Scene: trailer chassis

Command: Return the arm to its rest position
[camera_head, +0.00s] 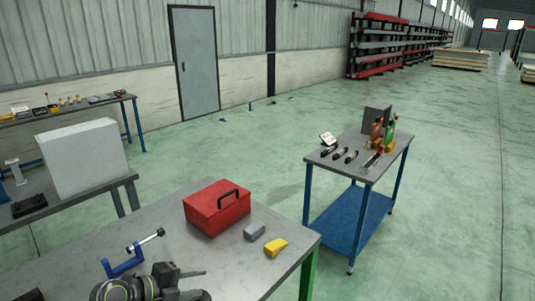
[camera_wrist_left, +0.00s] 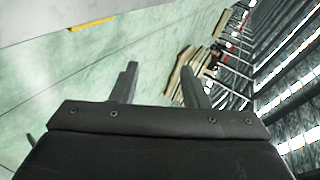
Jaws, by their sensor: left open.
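My left gripper (camera_head: 200,284) is at the bottom edge of the head view, over the near grey workbench (camera_head: 130,237). Its dark arm links show beside it. In the left wrist view the two fingers of the left gripper (camera_wrist_left: 160,75) stand apart with only green floor and distant stacks behind them. It is open and empty. My right gripper is in neither view.
On the near bench lie a blue clamp (camera_head: 124,263), a red toolbox (camera_head: 217,206), a grey block (camera_head: 254,231) and a yellow piece (camera_head: 276,247). A blue-legged cart (camera_head: 343,205) with tools stands to the right. Green floor (camera_head: 460,220) is open beyond it.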

